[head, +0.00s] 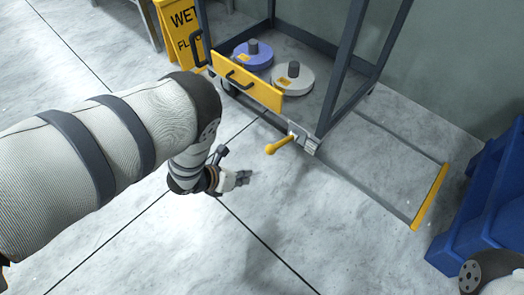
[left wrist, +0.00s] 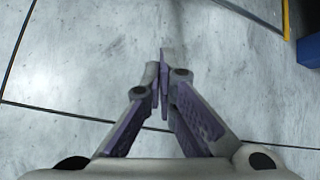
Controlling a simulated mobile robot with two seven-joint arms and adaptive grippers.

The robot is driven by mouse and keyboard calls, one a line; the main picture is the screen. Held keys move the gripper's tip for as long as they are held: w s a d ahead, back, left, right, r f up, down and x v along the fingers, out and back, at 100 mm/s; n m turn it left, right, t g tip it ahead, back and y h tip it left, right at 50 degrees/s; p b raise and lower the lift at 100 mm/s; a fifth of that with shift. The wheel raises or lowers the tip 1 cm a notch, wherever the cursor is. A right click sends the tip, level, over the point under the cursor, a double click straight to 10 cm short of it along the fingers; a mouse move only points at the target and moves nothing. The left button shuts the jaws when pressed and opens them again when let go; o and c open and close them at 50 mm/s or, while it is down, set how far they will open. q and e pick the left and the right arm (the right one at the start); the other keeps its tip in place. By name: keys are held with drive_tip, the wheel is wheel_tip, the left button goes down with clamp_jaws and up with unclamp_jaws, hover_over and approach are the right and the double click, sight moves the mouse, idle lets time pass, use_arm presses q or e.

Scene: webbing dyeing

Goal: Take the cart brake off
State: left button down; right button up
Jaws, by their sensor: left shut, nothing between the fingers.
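The cart (head: 322,118) is a dark metal frame on wheels in the upper middle of the head view. A yellow-handled brake lever (head: 279,145) sticks out from its lower front corner, pointing left and slightly down. My left gripper (head: 243,178) is shut and empty, left of and nearer than the lever, apart from it. In the left wrist view its closed fingers (left wrist: 163,85) point over bare floor, and the lever is not in that view. My right gripper is not seen; only a piece of my right arm shows at the lower right corner.
A yellow panel (head: 246,84) is on the cart's front, with a purple reel (head: 252,55) and a white reel (head: 293,79) on its deck. A wet-floor sign (head: 181,30) stands behind left. A yellow floor bar (head: 430,197) and blue pallet (head: 480,205) are right. Floor in front is clear.

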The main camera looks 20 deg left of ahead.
use_arm(q)
drive_tip(key=shift+w+r, duration=0.2)
drive_tip(key=shift+w, duration=0.15)
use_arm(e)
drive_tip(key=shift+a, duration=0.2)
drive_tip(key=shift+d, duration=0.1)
use_arm(q)
drive_tip(key=b+x, duration=0.6)
drive_tip(key=x, duration=0.4)
drive_tip(key=w+r, duration=0.2)
drive_tip(key=r, duration=0.1)
drive_tip(key=shift+w+a+r, duration=0.1)
drive_tip(key=shift+a+r, duration=0.05)
drive_tip(key=shift+a, duration=0.05)
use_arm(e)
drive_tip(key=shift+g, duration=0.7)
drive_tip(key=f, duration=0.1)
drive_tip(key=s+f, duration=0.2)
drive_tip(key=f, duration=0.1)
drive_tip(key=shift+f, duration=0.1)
